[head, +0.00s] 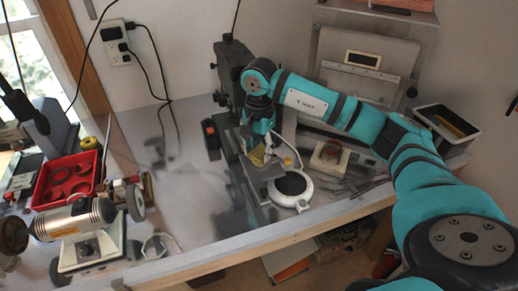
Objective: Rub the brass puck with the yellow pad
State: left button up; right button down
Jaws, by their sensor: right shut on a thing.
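My right arm reaches in from the right of the head view, and its gripper (261,143) points down over the bench. The gripper is shut on the yellow pad (257,157), which shows as a small yellow patch under the fingers. I cannot make out the brass puck; the gripper and pad may cover it. Whether the pad touches anything below is too small to tell. My left gripper is not in view.
A white round device with a black top (291,187) stands just right of the gripper, and a dark upright stand (236,75) rises behind it. A red bin (68,178) and a bench grinder (75,220) are at left. The bench middle (190,200) is mostly clear.

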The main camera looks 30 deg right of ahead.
jog(key=shift+f, duration=0.25)
jog(key=shift+w+a+b, duration=0.1)
jog(key=shift+w+b, duration=0.15)
jog(key=shift+b, duration=0.1)
jog(key=shift+r, duration=0.1)
jog(key=shift+s, duration=0.2)
jog(key=shift+s+f, duration=0.15)
jog(key=shift+f, duration=0.05)
jog(key=shift+s, duration=0.3)
jog(key=shift+w+r+b, duration=0.1)
jog(key=shift+w+b, duration=0.2)
jog(key=shift+w, duration=0.4)
jog(key=shift+r, duration=0.1)
jog(key=shift+s, duration=0.1)
